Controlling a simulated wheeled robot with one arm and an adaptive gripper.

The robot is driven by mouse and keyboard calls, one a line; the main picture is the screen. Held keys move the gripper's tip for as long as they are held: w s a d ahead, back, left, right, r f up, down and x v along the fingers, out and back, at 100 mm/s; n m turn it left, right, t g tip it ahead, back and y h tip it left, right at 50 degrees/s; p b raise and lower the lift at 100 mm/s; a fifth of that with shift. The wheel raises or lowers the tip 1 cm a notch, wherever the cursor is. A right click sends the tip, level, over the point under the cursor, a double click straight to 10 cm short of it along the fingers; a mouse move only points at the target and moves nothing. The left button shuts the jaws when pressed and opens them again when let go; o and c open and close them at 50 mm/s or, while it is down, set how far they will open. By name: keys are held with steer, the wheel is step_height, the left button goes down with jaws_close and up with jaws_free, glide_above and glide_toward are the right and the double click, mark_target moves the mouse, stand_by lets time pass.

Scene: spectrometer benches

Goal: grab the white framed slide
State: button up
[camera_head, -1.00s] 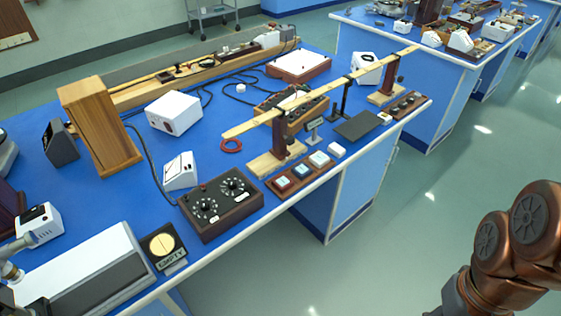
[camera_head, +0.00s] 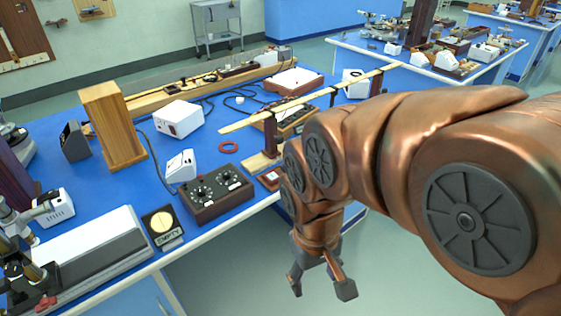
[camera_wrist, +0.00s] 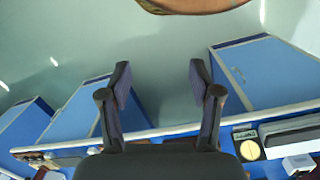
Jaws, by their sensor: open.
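The white framed slide does not show now; my arm covers most of the slide tray in the head view. Only the left end of that tray, with a red-framed slide (camera_head: 270,177), peeks out beside my arm. My gripper (camera_head: 321,284) hangs off the front edge of the blue bench, over the floor, fingers pointing down. In the wrist view my gripper (camera_wrist: 160,76) is open, with nothing between its fingers but floor behind. I see no slide in that view.
The blue bench (camera_head: 118,193) holds a dark dial box (camera_head: 214,194), a white meter (camera_head: 181,166), a wooden box (camera_head: 110,126) and a block labelled EMPTY (camera_head: 162,226), which also shows in the wrist view (camera_wrist: 249,146). A long wooden bar (camera_head: 290,104) spans above the bench.

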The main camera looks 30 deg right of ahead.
steer(key=shift+o, duration=0.7)
steer(key=w+d+f+m+t+h+b, duration=0.1)
steer(key=w+d+f+t+h+b, duration=0.1)
steer(key=w+d+f+b, duration=0.3)
steer(key=w+d+t, duration=0.1)
steer(key=w+d, duration=0.2)
steer(key=w, duration=0.4)
steer(key=shift+d+f+m+t, duration=0.25)
steer(key=shift+f+m+t, duration=0.05)
steer(key=shift+f+m, duration=0.1)
steer(key=shift+w+d+f+n+t+b, duration=0.1)
steer(key=shift+w+d+f+t+b, duration=2.25)
steer(key=shift+w, duration=3.05)
steer(key=shift+w+d+f+n+t+b, duration=0.1)
steer(key=shift+w+d+f+t+b, duration=1.05)
steer(key=shift+w+d+b, duration=3.3)
steer(key=shift+w+d+f+n+t+b, duration=0.1)
steer(key=shift+w+d+f+t+b, duration=1.5)
steer(key=shift+w, duration=4.75)
steer(key=shift+w+d+r+t, duration=0.25)
steer(key=shift+d+r+t, duration=0.2)
steer(key=shift+t, duration=0.25)
